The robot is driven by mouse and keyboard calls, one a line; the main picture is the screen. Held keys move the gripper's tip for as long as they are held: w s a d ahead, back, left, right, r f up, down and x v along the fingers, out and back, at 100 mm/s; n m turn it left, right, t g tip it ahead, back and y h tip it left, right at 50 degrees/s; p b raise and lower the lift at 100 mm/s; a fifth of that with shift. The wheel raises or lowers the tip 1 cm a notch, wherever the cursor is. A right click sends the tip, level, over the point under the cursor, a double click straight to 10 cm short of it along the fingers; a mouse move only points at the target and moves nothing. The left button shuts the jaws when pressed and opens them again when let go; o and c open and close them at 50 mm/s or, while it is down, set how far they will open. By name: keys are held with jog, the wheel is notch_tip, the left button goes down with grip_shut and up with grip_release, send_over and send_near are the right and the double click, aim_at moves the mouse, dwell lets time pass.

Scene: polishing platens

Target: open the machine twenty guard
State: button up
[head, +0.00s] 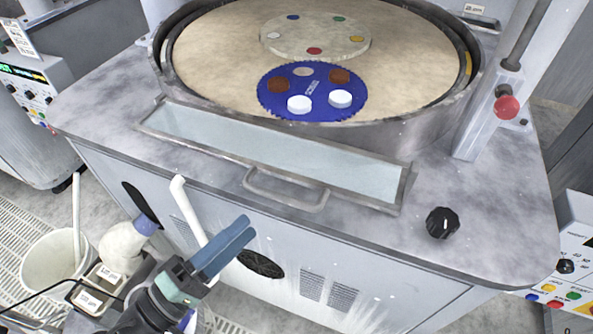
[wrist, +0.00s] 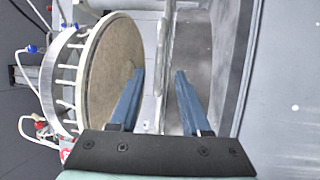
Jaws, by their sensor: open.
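The guard (head: 270,154) is a long clear panel in a grey metal frame along the front of a round polishing bowl. Its bar handle (head: 287,203) sticks out at the middle of its lower edge. I cannot read a machine number. My gripper (head: 243,233), with blue fingers, is open and empty, in front of the cabinet, below and left of the handle and apart from it in the head view.
Inside the bowl, a tan platen (head: 215,60) bears a blue disc (head: 312,110) and a cream disc (head: 318,46) with colored pieces. A black knob (head: 442,223) sits right on the deck. A white pipe (head: 190,212), white bottle (head: 122,245) and bucket (head: 52,262) crowd the lower left.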

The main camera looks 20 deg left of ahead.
aim_at(277, 199)
jog(key=p+x, duration=0.3)
jog(key=x, duration=0.7)
jog(key=shift+w+d+r, duration=0.15)
jog(key=shift+w, duration=0.2)
jog(key=shift+w+d, duration=0.3)
jog(key=shift+w, duration=0.35)
grip_shut()
